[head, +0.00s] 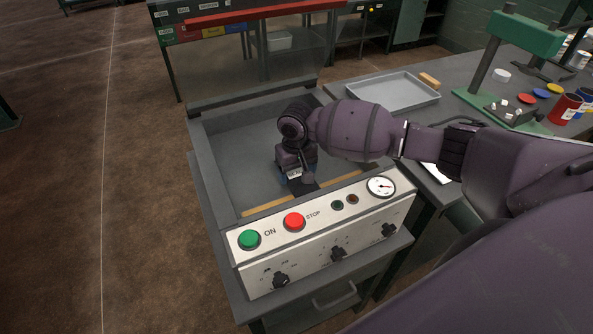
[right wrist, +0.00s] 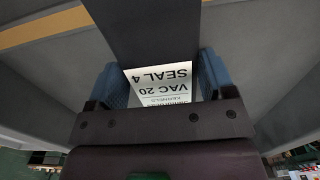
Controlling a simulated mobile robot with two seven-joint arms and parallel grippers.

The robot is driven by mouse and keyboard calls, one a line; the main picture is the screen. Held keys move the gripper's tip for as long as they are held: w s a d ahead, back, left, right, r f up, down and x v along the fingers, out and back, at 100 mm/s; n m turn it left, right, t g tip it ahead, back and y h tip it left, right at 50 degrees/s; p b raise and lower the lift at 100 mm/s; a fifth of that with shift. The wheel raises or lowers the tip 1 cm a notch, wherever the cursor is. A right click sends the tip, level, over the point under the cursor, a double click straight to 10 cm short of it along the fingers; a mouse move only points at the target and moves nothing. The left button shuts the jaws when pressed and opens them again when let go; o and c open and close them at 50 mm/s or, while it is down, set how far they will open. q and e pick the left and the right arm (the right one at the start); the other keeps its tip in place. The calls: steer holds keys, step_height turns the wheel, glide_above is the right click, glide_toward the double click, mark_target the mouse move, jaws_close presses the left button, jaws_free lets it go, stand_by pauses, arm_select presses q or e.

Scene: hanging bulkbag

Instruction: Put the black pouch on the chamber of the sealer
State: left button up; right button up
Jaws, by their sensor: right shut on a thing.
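The sealer has a grey open chamber (head: 237,165) with a tan bar (head: 268,207) along its front edge. The bar also shows in the right wrist view (right wrist: 45,27). My right gripper (head: 297,176) is inside the chamber outline, near its front. It is shut on the black pouch (head: 301,187), which has a white label (right wrist: 163,84) between the blue finger pads. The pouch (right wrist: 152,30) stretches away from the fingers towards the bar and front panel. Whether it touches the chamber floor, I cannot tell. My left gripper is not in view.
The clear lid (head: 250,65) stands raised behind the chamber. The front panel (head: 325,225) carries a green ON button, a red STOP button, a gauge and knobs. On the bench to the right are a grey tray (head: 385,92), a green press (head: 510,60) and several small containers.

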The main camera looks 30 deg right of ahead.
mark_target(297, 172)
steer(key=shift+f, duration=0.1)
steer(key=o, duration=0.9)
steer(key=shift+o, duration=0.2)
step_height(297, 172, up, 12)
steer(key=p, duration=0.1)
stand_by(0.3)
